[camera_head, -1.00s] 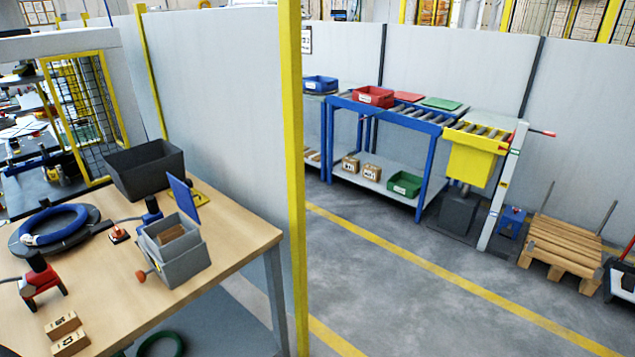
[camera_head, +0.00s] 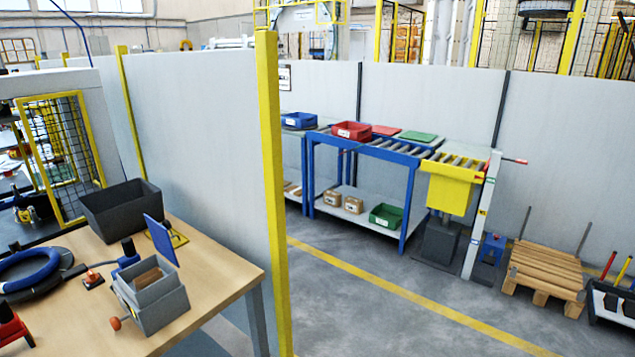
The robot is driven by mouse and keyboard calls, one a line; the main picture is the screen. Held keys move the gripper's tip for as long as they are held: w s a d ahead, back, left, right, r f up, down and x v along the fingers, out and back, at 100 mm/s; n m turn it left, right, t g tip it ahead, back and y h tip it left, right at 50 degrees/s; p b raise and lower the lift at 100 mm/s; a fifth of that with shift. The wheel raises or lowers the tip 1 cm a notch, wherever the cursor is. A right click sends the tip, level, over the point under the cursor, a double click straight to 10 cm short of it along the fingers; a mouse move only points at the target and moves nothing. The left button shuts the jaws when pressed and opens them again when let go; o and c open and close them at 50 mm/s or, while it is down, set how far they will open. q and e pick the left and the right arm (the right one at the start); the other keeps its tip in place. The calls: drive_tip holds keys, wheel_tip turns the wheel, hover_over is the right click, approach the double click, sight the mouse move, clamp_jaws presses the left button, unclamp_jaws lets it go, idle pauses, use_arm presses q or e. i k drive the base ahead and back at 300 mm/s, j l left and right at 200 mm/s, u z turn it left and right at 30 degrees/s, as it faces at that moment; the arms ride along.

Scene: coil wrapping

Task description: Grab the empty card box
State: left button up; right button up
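Two small brown card boxes stand side by side on the lower shelf of the blue conveyor frame, a left one (camera_head: 332,198) and a right one (camera_head: 354,205). Both have pale labels on their fronts; I cannot tell whether either is empty. Neither of my grippers is in view.
The wooden table (camera_head: 215,262) holds a dark bin (camera_head: 120,208) and a blue coil (camera_head: 30,270). A yellow post (camera_head: 270,190) and grey partition separate it from the conveyor (camera_head: 385,150). A green bin (camera_head: 386,215) shares the lower shelf. Grey floor (camera_head: 370,290) is open before it.

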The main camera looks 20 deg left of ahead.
sight(152, 276)
drive_tip(key=u, duration=0.65)
drive_tip(key=i+l+u, duration=0.1)
drive_tip(key=u, duration=0.35)
drive_tip(key=i+l+u, duration=0.1)
drive_tip(key=u, duration=0.35)
drive_tip(key=l+u, duration=0.15)
drive_tip(key=u, duration=0.3)
drive_tip(key=i+l+u, duration=0.1)
drive_tip(key=l+u, duration=0.2)
drive_tip(key=l, duration=0.15)
drive_tip(key=l+u, duration=0.3)
drive_tip(key=l, duration=0.15)
drive_tip(key=l+u, duration=0.15)
drive_tip(key=l, duration=1)
